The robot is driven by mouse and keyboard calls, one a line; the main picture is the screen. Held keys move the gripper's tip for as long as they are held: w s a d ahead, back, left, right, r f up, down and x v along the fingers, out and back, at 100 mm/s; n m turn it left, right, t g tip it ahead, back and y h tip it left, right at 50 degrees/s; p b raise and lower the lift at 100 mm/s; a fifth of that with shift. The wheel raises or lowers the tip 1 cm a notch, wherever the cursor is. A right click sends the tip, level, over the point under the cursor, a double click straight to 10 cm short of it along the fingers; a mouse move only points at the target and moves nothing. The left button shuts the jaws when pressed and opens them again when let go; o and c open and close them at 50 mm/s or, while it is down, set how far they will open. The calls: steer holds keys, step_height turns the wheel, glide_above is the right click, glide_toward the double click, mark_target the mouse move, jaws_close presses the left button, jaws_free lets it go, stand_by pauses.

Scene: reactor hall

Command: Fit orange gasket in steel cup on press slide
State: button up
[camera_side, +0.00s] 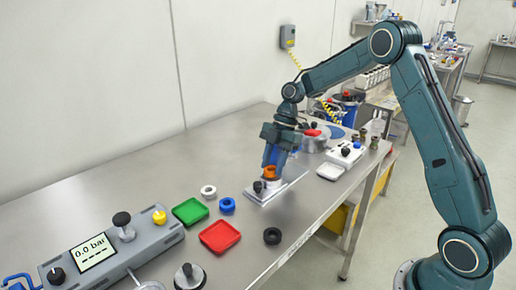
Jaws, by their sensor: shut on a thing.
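The orange gasket (269,172) is a small ring between the fingertips of my gripper (270,167), which is shut on it and points down. The gasket is right above or at the top of the steel cup (271,183); I cannot tell whether it touches. The cup is small in this view and partly hidden by the gripper and gasket. It stands on the press slide (288,187), a flat pale metal plate with a black knob (257,187) at its left end.
A gauge box (110,250) stands front left. Behind are a round steel vessel (314,144) and a white box (346,155).

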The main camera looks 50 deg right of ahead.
steer(key=shift+f, duration=0.45)
stand_by(0.6)
steer(key=o, duration=0.9)
steer(key=shift+c, duration=0.2)
steer(key=c, duration=0.3)
steer(key=shift+o, duration=0.8)
